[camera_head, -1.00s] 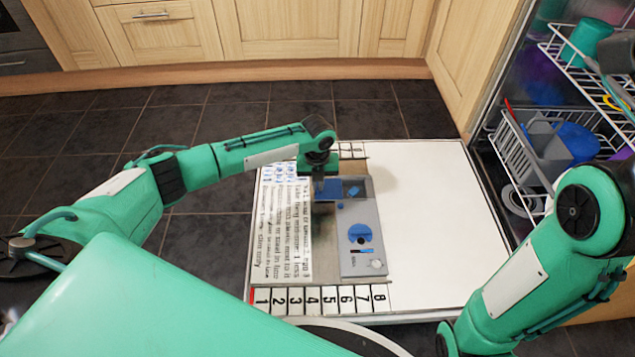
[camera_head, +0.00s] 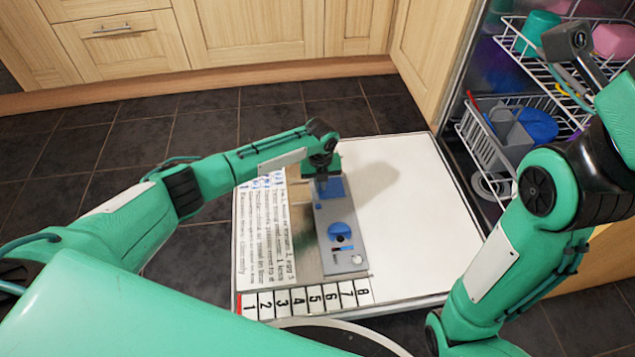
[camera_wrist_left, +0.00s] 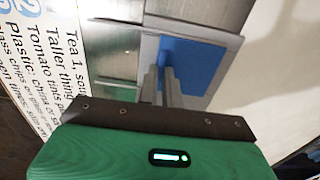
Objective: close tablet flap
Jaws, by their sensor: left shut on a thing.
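The grey dispenser (camera_head: 345,255) lies on the white board, with a round blue part (camera_head: 341,232) near its lower end. The blue tablet flap (camera_head: 333,188) is at its upper end, over the dispenser body. In the left wrist view the flap (camera_wrist_left: 195,65) lies flat or nearly flat within the grey frame; I cannot tell whether it is latched. My left gripper (camera_head: 320,185) points down at the flap's left edge. Its fingers (camera_wrist_left: 160,72) are close together and shut on the flap. My right arm stands at the right, its gripper out of view.
The white board (camera_head: 415,220) is clear to the right of the dispenser. A printed text sheet (camera_head: 262,230) and a number strip (camera_head: 305,300) lie left and in front. An open dishwasher rack (camera_head: 485,150) with dishes stands at the right, wooden cupboards (camera_head: 250,30) behind.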

